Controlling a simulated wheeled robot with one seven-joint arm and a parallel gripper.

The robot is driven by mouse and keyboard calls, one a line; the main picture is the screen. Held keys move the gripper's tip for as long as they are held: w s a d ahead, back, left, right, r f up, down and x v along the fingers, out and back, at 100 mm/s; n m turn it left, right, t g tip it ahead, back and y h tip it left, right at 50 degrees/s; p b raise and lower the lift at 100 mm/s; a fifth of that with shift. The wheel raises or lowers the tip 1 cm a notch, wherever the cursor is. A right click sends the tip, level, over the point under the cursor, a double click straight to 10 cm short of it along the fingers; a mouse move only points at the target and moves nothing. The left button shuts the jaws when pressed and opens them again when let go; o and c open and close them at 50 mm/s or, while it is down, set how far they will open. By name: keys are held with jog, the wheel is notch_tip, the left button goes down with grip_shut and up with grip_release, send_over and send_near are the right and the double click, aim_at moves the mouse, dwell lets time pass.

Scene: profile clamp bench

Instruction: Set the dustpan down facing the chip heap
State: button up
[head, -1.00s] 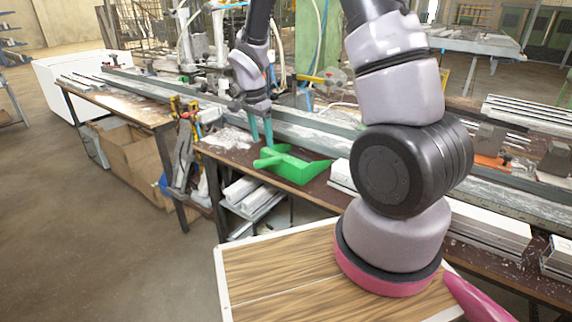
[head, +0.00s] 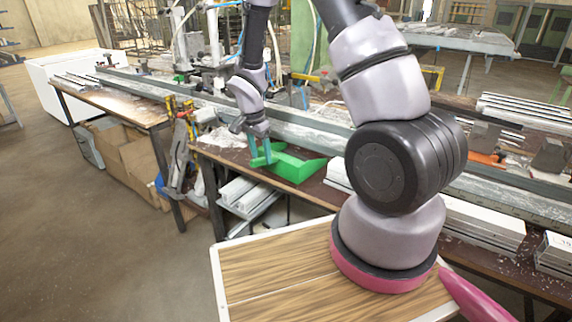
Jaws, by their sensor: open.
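The green dustpan (head: 298,169) lies on the bench top near its front edge, right of the middle in the head view. Its handle points left, and its pan lies to the right. My gripper (head: 261,154) is open, with its two teal fingers down at the handle. The fingers partly hide the handle, and I cannot tell whether they touch it. A whitish heap of chips (head: 224,137) lies on the bench to the left of my gripper, on the handle side of the dustpan.
A long metal rail (head: 300,131) runs along the bench behind the dustpan. Clamps with yellow and red parts (head: 180,125) hang at the bench's left end. White profiles (head: 247,197) lie on a shelf below. A wood-grain board (head: 270,265) is in the foreground.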

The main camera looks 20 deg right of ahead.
jog(key=shift+d+f, duration=0.15)
jog(key=shift+f, duration=0.95)
grip_shut()
jog(key=shift+w, duration=0.1)
dwell(0.6)
notch_tip(320, 180, up, 12)
dwell(0.7)
